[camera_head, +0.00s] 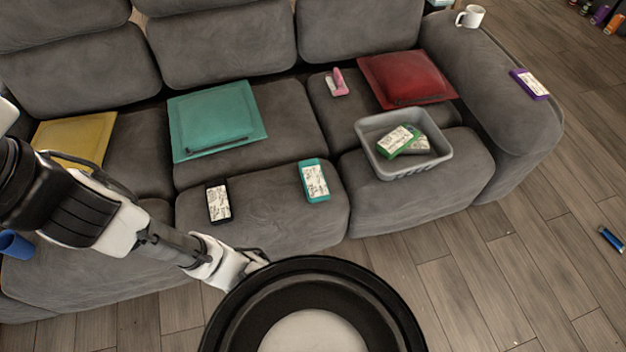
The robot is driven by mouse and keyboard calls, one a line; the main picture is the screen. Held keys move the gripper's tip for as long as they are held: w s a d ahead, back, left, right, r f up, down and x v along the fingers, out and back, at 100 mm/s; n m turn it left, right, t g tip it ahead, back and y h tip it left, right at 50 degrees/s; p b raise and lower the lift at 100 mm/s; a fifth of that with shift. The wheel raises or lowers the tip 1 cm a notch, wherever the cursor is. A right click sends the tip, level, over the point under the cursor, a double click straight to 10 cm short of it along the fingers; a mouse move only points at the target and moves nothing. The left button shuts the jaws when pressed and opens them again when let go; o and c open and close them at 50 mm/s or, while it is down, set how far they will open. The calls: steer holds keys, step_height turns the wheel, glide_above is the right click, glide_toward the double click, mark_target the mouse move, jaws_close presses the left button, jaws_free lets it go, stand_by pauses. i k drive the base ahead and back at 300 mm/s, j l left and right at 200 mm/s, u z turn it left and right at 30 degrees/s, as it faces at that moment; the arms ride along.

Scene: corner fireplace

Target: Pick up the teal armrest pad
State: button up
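A large flat teal pad (218,115) lies on the middle sofa seat, against the backrest. A smaller teal case with a white label (314,181) lies nearer the seat's front edge. The picture alone does not show for certain which is called the armrest pad; the large one is the cushion-like piece. My gripper (254,262) is low in front of the sofa's front edge, beside my round black base, and apart from both teal things. Its fingers are small and partly hidden, so I cannot tell whether they are open.
A black labelled case (218,202) lies left of the small teal one. A grey basket (376,158) holds a green labelled case (398,141). A red cushion (405,78), a pink object (339,82) and a yellow pad (72,141) lie on the seats. A mug (470,17) stands on the armrest.

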mark_target(316, 189)
steer(key=i+j, duration=0.15)
steer(key=i, duration=0.35)
steer(key=i+j+z, duration=0.1)
steer(key=z, duration=0.25)
steer(key=i+j+z, duration=0.15)
steer(key=i+z, duration=0.2)
steer(key=z, duration=0.85)
